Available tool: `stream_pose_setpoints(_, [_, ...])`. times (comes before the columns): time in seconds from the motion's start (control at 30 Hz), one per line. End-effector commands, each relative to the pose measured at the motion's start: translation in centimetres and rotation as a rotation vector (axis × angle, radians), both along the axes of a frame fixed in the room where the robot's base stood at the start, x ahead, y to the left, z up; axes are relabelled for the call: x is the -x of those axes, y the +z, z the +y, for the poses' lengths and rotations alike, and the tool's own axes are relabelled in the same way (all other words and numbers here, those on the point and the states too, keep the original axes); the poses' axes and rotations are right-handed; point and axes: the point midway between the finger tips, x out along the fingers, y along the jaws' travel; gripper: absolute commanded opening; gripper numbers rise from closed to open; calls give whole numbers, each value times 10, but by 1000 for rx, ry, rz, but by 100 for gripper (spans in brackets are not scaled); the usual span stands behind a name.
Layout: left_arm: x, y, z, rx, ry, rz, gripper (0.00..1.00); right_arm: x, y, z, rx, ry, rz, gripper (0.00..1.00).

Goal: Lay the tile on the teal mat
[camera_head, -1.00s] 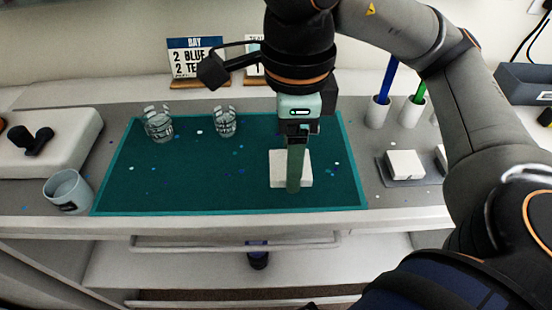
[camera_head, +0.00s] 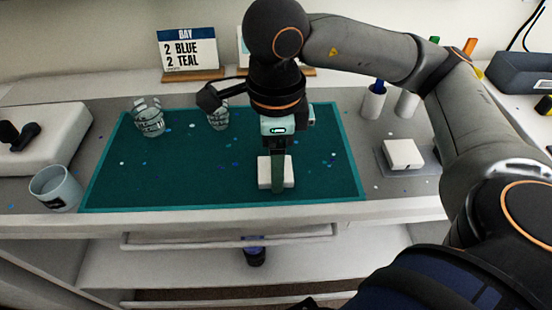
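The white square tile (camera_head: 266,172) is over the right part of the teal mat (camera_head: 200,185). My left gripper is not in view.
Two clear cups (camera_head: 149,120) (camera_head: 218,118) stand at the mat's back edge. A grey cup (camera_head: 56,190) is left of the mat. Another white block (camera_head: 403,153) sits on a grey plate at right. Pen holders (camera_head: 374,103) stand behind it. Small flecks dot the mat.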

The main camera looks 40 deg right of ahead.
Motion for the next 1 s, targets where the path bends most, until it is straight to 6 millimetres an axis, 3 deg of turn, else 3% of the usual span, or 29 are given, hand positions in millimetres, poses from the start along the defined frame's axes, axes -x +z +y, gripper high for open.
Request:
stream_pose_setpoints(0.07, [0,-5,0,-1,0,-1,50,0,-5,0,0,0,0,12])
stream_pose_setpoints(0.1, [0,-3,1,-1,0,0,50,0,-3,0,0,0,0,72])
stream_pose_setpoints(0.33, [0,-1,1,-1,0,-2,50,0,-3,0,0,0,0,98])
stream_pose_setpoints(0.73, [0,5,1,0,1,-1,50,0,6,0,0,0,-1,99])
stream_pose_setpoints(1.0, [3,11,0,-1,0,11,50,-1,65,1,-1,0,-6,99])
